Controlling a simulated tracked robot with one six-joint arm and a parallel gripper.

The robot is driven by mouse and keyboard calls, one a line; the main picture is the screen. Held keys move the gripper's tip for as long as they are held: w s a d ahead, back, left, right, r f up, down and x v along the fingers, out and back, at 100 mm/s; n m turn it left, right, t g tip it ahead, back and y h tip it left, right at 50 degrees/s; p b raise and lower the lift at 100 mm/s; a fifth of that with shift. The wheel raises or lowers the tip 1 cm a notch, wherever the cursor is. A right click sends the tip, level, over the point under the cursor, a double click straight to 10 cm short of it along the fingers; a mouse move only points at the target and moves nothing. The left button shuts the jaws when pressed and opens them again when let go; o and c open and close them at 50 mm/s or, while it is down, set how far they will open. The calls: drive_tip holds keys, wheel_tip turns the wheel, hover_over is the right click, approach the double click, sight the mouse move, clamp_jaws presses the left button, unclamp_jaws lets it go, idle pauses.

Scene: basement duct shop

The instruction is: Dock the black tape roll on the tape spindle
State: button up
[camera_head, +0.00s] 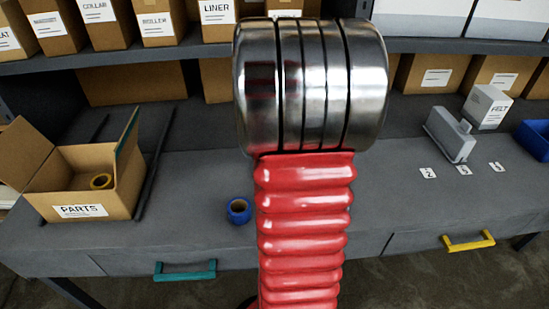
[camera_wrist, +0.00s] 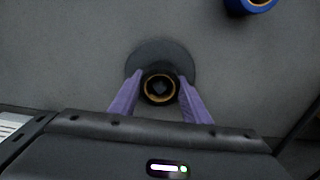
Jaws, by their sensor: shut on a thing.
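In the wrist view, my gripper (camera_wrist: 160,82) has its two purple fingers shut on the black tape roll (camera_wrist: 147,93), one on each side. The roll is black with a tan core ring, and its hole faces the camera. A dark round disc (camera_wrist: 160,51), which looks like the base of the tape spindle, shows behind and around the roll on the grey bench. Something dark grey shows inside the hole. I cannot tell if it is the spindle's post, or how high the roll is above the disc. In the head view my arm hides the gripper, roll and disc.
A blue tape roll (camera_head: 239,210) lies on the bench (camera_head: 205,178), also in the wrist view (camera_wrist: 247,5). A grey tool (camera_head: 448,135), numbered cards and a blue bin (camera_head: 535,138) are at right.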

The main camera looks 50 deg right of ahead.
drive_tip(key=shift+f, duration=0.2)
drive_tip(key=o, duration=0.8)
wheel_tip(320, 180, up, 11)
idle(1.3)
idle(0.9)
